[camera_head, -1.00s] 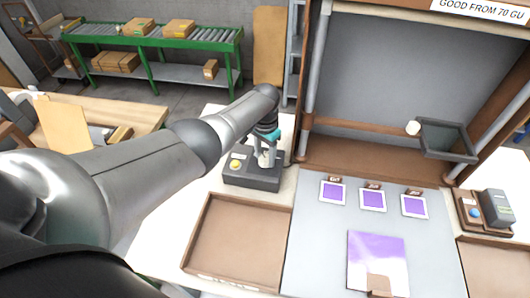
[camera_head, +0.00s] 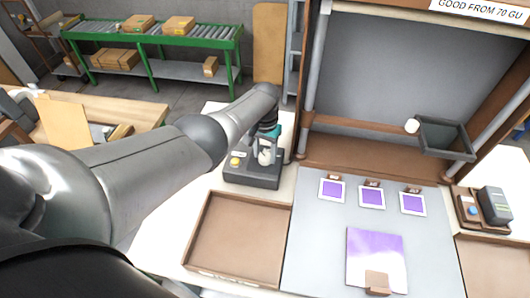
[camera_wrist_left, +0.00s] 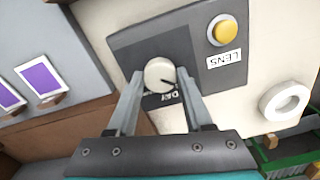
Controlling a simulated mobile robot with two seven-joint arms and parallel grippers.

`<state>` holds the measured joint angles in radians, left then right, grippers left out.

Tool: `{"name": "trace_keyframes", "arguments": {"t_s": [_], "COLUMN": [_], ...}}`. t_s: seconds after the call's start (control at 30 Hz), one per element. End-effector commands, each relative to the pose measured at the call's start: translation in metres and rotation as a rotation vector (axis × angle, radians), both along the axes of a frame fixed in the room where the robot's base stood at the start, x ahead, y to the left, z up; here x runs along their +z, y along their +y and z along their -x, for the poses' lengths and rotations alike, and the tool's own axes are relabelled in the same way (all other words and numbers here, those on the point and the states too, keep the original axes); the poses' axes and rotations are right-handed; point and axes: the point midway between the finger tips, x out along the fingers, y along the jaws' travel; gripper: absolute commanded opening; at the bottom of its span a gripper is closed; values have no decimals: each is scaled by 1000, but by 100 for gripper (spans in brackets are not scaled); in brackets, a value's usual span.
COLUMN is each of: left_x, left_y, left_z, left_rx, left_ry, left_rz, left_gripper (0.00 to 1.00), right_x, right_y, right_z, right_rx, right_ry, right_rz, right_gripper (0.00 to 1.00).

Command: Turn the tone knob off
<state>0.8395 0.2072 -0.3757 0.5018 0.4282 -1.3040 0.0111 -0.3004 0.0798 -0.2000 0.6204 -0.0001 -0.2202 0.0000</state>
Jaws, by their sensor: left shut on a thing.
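The tone knob (camera_wrist_left: 160,73) is a round off-white knob with a dark pointer mark at its lower right in the left wrist view. It sits on a dark grey control box (camera_head: 252,177), left of the panel in the head view. My left gripper (camera_wrist_left: 160,79) is shut on the knob, one finger on each side. In the head view my left gripper (camera_head: 266,148) comes down onto the box from above. A label under the knob is partly hidden; "DAY" can be read. My right gripper is not in view.
A yellow button (camera_wrist_left: 226,30) labelled LENS is beside the knob on the box. An empty brown tray (camera_head: 238,281) lies in front of it.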

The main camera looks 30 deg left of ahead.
Motion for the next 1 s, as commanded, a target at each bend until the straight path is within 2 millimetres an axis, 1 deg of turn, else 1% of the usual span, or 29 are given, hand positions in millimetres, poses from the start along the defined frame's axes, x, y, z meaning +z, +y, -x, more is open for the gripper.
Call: {"name": "trace_keyframes", "arguments": {"t_s": [0.03,0.07,0.3,0.33,0.57,0.67,0.77,0.87,1.0], "left_x": [1,1,0,0,1,5,15,30,56], "left_y": [0,0,0,0,0,0,0,1,1], "left_z": [-1,-1,0,0,0,0,-1,0,-1], "left_rx": [3,3,2,1,1,0,0,-1,0], "left_ry": [-1,-1,-1,-1,-1,-1,-2,-2,-3], "left_rz": [1,1,1,1,0,1,0,-1,0], "left_gripper": [0,52,79,81,81,81,81,81,81], "right_x": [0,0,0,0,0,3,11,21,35], "right_y": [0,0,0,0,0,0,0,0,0], "right_z": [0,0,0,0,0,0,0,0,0], "right_rx": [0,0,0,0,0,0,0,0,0], "right_ry": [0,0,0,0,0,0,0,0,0], "right_rz": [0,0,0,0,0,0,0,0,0], "right_gripper": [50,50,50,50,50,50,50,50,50]}}
